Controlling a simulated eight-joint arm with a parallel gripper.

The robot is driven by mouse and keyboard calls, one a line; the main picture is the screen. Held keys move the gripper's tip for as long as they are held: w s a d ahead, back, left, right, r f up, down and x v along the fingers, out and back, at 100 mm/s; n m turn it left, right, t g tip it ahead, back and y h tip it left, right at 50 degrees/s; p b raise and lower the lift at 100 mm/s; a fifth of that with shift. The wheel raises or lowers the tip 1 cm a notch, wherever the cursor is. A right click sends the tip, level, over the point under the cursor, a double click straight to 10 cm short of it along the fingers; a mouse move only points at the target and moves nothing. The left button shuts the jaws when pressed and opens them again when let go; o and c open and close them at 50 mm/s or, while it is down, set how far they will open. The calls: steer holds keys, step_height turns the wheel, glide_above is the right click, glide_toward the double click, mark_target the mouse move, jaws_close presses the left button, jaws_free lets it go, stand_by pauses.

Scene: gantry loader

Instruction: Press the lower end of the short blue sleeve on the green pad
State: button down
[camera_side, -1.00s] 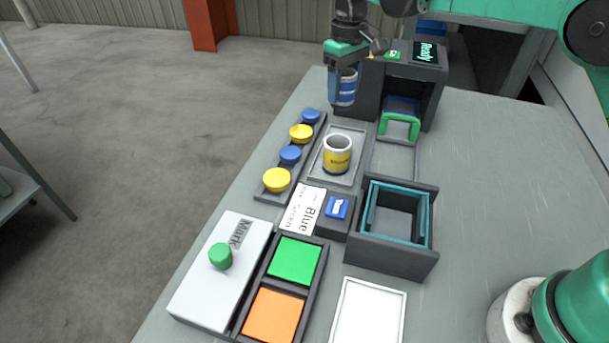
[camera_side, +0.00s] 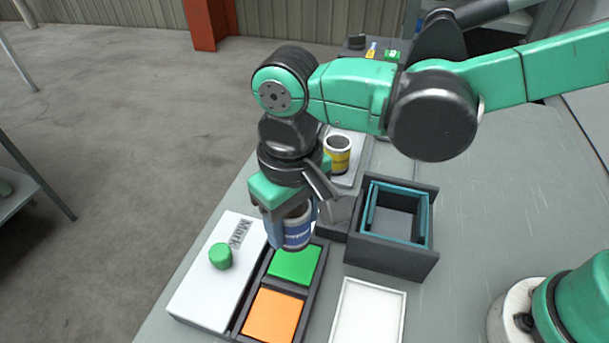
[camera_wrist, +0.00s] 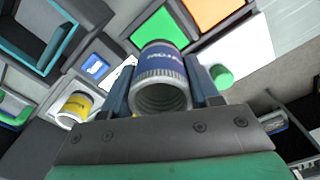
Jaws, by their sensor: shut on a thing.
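My gripper (camera_side: 287,228) is shut on the short blue sleeve (camera_side: 298,229), which hangs roughly upright between the fingers. The sleeve has a blue band with white lettering and a pale rim, and it also shows in the wrist view (camera_wrist: 160,75). The green pad (camera_side: 296,264) lies in a dark two-part tray, in front of and below the sleeve in the side view. The sleeve appears to be above the pad's far edge, with its lower end apart from it. In the wrist view the green pad (camera_wrist: 160,30) shows just beyond the sleeve.
An orange pad (camera_side: 273,314) shares the dark tray. A white box (camera_side: 213,290) with a green knob (camera_side: 220,256) stands left. A white tray (camera_side: 368,312) and a dark box with teal lining (camera_side: 392,262) stand right. A yellow-banded sleeve (camera_side: 337,152) stands behind.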

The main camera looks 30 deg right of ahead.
mark_target(295, 259)
steer(key=shift+f, duration=3)
steer(key=shift+r, duration=3.05)
